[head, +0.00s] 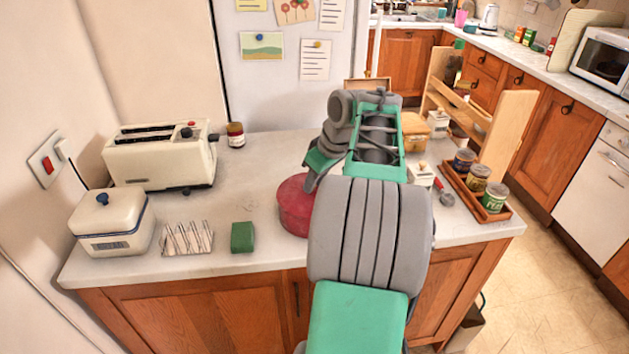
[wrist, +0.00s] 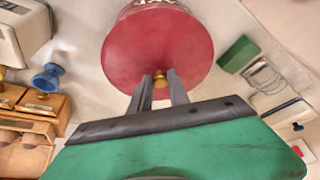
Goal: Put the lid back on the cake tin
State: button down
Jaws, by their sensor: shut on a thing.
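The round red lid (wrist: 150,45) fills the upper middle of the wrist view, with a small brass knob (wrist: 160,82) on it. My gripper (wrist: 160,88) is shut on this knob, one dark finger on each side. In the head view a round red shape (head: 294,207) stands near the front of the counter, partly hidden behind my arm. I cannot tell how much of it is lid and how much is cake tin. My gripper's fingers are hidden by my arm there. Whether the lid touches the tin cannot be told.
A green block (head: 242,237), a striped rack (head: 187,238) and a cream lidded box (head: 111,222) stand to the left. A toaster (head: 160,155) and a small jar (head: 236,135) are behind. A wooden tray of tins (head: 507,218) is at the right. Bare counter lies behind the green block.

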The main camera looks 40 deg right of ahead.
dwell(0.3)
jog(key=c, duration=1.2)
grip_release()
jog(key=shift+o, duration=0.5)
jog(key=o, duration=0.4)
jog(key=shift+r+p, duration=3.15)
jog(key=shift+r, duration=0.4)
jog(key=shift+f, duration=0.1)
